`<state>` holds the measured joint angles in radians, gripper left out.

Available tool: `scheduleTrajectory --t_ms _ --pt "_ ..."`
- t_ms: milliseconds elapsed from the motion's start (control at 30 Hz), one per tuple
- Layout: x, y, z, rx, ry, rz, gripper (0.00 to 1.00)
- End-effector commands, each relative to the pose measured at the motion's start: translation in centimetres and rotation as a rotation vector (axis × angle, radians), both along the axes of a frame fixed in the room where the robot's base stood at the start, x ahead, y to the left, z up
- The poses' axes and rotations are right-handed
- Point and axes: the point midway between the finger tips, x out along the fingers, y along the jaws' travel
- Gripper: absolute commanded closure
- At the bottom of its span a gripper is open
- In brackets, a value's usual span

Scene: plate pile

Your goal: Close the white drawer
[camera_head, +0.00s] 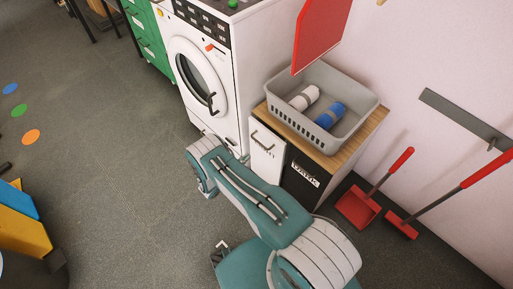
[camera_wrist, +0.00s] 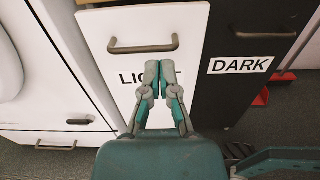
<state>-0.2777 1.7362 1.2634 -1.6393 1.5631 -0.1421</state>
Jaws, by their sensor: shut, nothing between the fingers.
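The white drawer (camera_head: 267,158) is the left front of a wood-topped cabinet (camera_head: 338,158), beside a black front labelled DARK. In the wrist view the white drawer (camera_wrist: 140,22) fills the upper middle, with a brown-grey bar handle (camera_wrist: 143,48) and a partly covered label. I cannot tell how far it stands out from the cabinet. My gripper (camera_wrist: 159,68) is shut and empty, its fingertips below the handle and in front of the label. Whether they touch the front is unclear. In the head view my arm hides the drawer's lower part, and I cannot make out the fingertips.
A grey basket (camera_head: 322,108) with rolled towels sits on the cabinet. A white washing machine (camera_head: 211,70) stands to the left. A red dustpan (camera_head: 360,206) and a red brush (camera_head: 400,225) lie to the right. The floor at left is largely clear.

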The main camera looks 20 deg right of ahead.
Motion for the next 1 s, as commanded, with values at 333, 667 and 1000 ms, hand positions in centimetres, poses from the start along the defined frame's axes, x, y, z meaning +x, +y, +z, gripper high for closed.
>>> scheduleTrajectory --t_ms 333,667,1000 --pt "2.0 -6.2 -0.1 0.006 -0.001 -0.004 1.0" --pt "3.9 -11.3 -0.1 0.002 0.0 -0.001 1.0" --pt "4.5 -12.6 -0.1 0.002 0.0 0.002 1.0"
